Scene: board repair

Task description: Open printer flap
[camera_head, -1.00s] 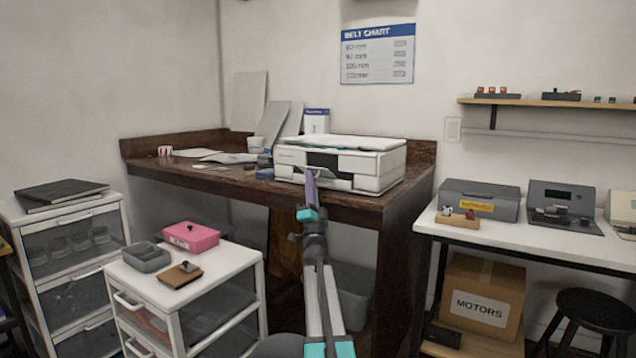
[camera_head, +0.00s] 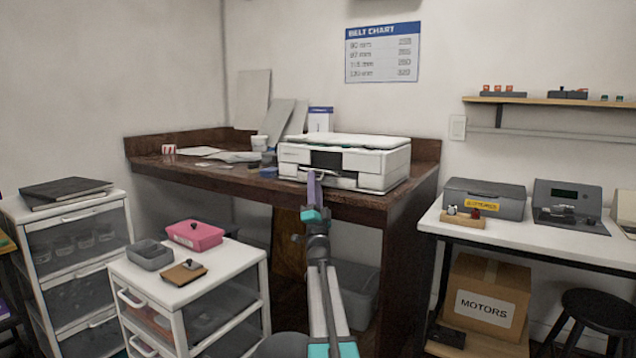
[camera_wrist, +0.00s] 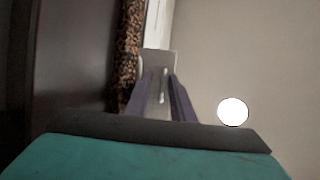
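The white printer (camera_head: 372,170) stands on the dark brown desk. Its front has a dark recess (camera_head: 327,160), and a light flap (camera_head: 342,181) sits low at the recess's bottom edge, seemingly lowered. My gripper (camera_head: 311,175) is at the printer's front, its purple fingers upright and partly covering the flap's left part. In the wrist view, the two fingers (camera_wrist: 160,82) stand apart. A grey panel (camera_wrist: 160,60) with a pale bar (camera_wrist: 163,86) shows at and between the tips; I cannot tell whether the fingers touch it.
A white drawer unit (camera_head: 235,262) with a pink box (camera_head: 195,235) stands front left. A white table (camera_head: 560,233) with grey devices stands right.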

